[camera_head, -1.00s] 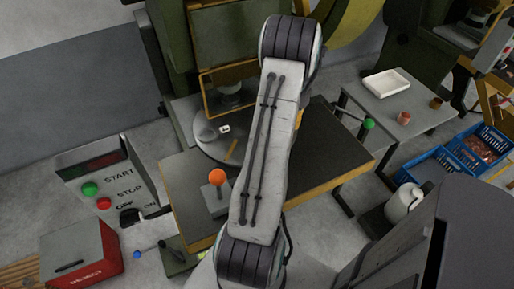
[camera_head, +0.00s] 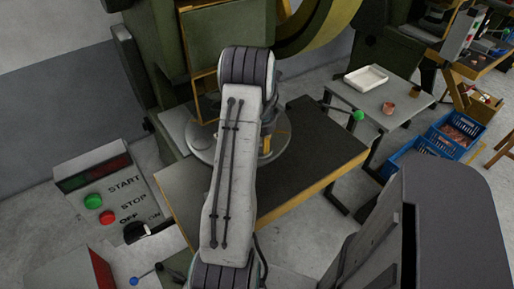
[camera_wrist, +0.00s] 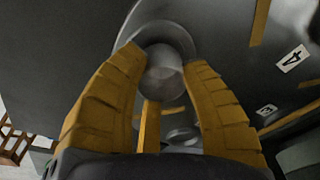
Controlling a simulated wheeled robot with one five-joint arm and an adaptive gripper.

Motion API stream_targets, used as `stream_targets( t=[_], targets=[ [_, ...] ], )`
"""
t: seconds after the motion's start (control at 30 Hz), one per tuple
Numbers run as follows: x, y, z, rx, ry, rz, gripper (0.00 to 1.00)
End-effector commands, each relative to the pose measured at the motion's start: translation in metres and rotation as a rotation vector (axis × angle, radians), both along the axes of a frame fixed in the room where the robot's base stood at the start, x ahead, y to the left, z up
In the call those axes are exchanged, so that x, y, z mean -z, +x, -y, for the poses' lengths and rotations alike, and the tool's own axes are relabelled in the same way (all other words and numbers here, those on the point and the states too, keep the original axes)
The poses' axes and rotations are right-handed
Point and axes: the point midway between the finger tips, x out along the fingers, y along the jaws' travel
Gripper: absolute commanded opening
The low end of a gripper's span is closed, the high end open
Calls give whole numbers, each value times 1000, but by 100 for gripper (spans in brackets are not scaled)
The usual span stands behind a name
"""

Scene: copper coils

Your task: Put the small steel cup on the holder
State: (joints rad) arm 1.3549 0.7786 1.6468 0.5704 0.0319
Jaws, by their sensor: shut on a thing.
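The small steel cup (camera_wrist: 164,84) is between the yellow fingers of my gripper (camera_wrist: 164,60) in the wrist view. The gripper is shut on it. Just beyond the cup is a round grey rimmed shape (camera_wrist: 178,32) on the dark surface. It may be the holder, but I cannot tell whether the cup touches it. In the head view my arm hides the cup and most of the gripper. A round grey plate (camera_head: 203,142) shows beside my arm, at the foot of the green machine.
Number labels 4 (camera_wrist: 292,58) and 3 (camera_wrist: 266,109) lie near the cup. A control panel (camera_head: 118,200) stands at left. Blue crates (camera_head: 455,138) stand beyond.

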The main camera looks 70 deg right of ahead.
Motion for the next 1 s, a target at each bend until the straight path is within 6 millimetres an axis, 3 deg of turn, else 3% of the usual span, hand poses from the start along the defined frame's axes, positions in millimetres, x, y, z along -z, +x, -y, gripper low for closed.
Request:
stream_targets(
  t=[0.1, 0.5, 0.53, 0.77, 1.0],
  targets=[
    [13, -5, 2, 3, -1, -1, 10],
    [15, -5, 2, 3, -1, -1, 10],
    [15, -5, 2, 3, -1, -1, 42],
    [14, -5, 2, 3, -1, -1, 62],
    [14, -5, 2, 3, -1, -1, 63]
  ],
)
